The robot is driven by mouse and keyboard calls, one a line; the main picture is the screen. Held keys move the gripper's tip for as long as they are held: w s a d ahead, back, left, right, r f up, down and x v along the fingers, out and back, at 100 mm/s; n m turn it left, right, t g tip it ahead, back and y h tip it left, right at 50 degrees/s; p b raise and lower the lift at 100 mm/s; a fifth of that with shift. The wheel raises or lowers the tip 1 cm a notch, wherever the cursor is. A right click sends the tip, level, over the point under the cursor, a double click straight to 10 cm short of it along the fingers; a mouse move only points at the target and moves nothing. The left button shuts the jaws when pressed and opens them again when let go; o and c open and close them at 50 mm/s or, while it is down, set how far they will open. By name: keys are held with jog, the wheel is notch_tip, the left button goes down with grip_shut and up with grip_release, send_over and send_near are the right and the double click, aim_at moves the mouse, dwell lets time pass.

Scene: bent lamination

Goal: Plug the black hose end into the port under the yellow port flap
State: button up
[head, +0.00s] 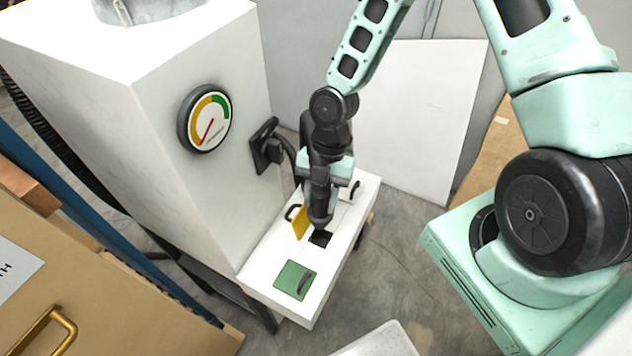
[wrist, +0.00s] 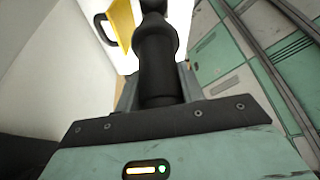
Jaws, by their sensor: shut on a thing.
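My gripper (head: 320,194) is above the white port box and shut on the black hose end (head: 320,216). In the wrist view the hose end (wrist: 157,62) stands between my fingers and points away from the palm. The yellow port flap (head: 300,223) is swung up, with a dark handle on it; it also shows in the wrist view (wrist: 122,22), left of the hose tip. The dark port opening (head: 321,238) lies beside the flap, just below the hose tip. Whether the tip touches or enters the port cannot be told; the wrist view hides the opening.
A green flap (head: 293,278) lies flat on the white box (head: 262,277), nearer the camera. A dark handle (head: 354,190) shows at the far end. A tall white cabinet with a gauge (head: 206,120) stands left, with a black hose fitting (head: 266,148) on its side.

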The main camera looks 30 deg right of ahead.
aim_at(321, 219)
jog(key=shift+s+a+n, duration=0.1)
jog(key=shift+s+n, duration=0.25)
jog(key=shift+n, duration=0.25)
notch_tip(321, 219, down, 5)
jog(key=b, duration=0.4)
jog(key=shift+b, duration=0.35)
jog(key=shift+r+p, duration=0.1)
jog(key=shift+p, duration=0.25)
dwell(0.5)
jog(key=shift+f+b, duration=0.95)
jog(key=shift+f, duration=0.45)
jog(key=shift+w+f+b, duration=0.1)
jog(key=shift+f+b, duration=0.4)
jog(key=shift+f, duration=0.2)
jog(key=shift+f, duration=0.1)
